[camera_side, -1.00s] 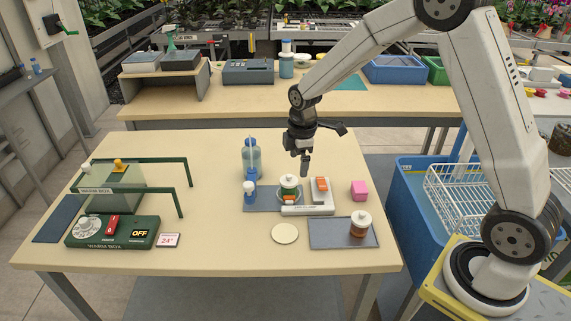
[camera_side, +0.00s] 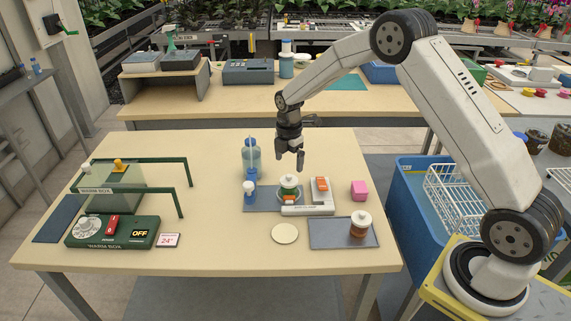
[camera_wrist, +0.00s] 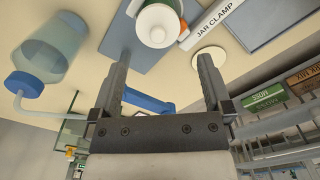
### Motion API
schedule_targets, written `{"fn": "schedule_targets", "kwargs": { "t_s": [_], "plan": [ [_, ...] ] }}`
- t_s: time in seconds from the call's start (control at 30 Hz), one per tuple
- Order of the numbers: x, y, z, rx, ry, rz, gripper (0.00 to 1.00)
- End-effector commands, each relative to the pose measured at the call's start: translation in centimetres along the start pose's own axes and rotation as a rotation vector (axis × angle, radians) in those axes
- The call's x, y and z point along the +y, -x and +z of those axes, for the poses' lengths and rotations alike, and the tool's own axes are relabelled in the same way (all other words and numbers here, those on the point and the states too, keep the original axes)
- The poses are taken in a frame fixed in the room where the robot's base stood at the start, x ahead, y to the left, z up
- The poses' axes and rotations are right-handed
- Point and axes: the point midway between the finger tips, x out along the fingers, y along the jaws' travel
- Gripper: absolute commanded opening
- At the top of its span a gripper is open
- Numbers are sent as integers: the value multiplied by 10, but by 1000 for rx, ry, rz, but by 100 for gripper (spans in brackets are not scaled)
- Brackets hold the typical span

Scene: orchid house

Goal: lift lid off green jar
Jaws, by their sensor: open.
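The green jar (camera_side: 289,191) stands in the jar clamp (camera_side: 306,210) on a grey-blue mat, with its white knobbed lid (camera_side: 289,181) on top. My gripper (camera_side: 290,161) hangs above and slightly behind the jar, fingers pointing down, open and empty. In the wrist view the lid (camera_wrist: 158,24) shows at the top, beyond and between the two fingertips of my gripper (camera_wrist: 162,72). The fingers do not touch it. The jar's green body is mostly hidden under the lid in that view.
A brown jar (camera_side: 359,226) sits on a grey tray (camera_side: 328,236). A pale disc (camera_side: 285,233) lies in front.

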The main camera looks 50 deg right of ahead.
Motion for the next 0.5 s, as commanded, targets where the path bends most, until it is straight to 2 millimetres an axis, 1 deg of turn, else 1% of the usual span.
{"fn": "schedule_targets", "kwargs": {
  "t_s": [0.1,0.37,0.5],
  "plan": [
    [0,-9,0,0,-1,-1,100],
    [0,-12,0,0,-1,0,100],
    [0,-21,1,0,-1,-1,100]
  ]
}}
